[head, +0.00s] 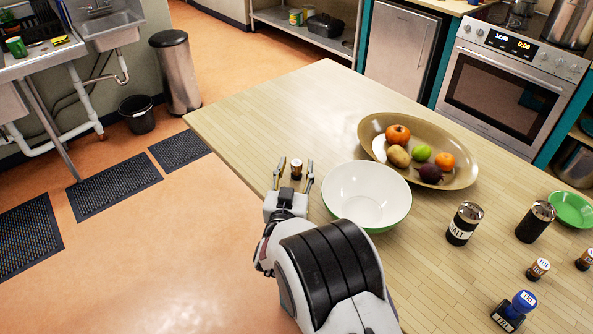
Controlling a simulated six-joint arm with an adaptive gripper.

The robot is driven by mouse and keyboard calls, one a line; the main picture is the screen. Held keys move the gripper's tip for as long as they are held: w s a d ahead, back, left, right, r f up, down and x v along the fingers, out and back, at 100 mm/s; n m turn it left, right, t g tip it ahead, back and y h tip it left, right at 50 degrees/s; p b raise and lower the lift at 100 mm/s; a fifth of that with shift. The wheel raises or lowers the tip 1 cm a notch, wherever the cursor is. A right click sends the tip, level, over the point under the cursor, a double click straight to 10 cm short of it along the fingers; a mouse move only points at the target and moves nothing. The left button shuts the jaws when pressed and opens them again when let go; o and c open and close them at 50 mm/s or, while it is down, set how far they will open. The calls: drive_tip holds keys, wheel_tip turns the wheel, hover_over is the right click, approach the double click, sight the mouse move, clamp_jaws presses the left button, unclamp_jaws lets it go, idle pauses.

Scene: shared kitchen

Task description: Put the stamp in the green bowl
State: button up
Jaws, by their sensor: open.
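A small dark brown piece with a pale round top (296,168), which may be a stamp, stands upright on the table. My gripper (295,173) is open, with one finger on each side of this piece; I cannot tell whether either finger touches it. A blue-knobbed stamp (514,309) with a dark base stands at the lower right, far from my gripper. A large bowl (379,221), green outside and white inside, stands just right of my gripper and looks empty. A smaller all-green bowl (573,210) is at the right edge.
A tan oval platter (462,178) of fruit stands behind the large bowl. A salt shaker (464,223) and a dark shaker (535,221) stand to its right. Small labelled brown pieces (538,269) stand near the right edge. The table (300,100) is clear at the far left.

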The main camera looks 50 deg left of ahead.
clamp_jaws()
drive_tip(key=shift+r, duration=0.1)
idle(0.4)
wheel_tip(320, 180, up, 10)
idle(0.7)
idle(0.5)
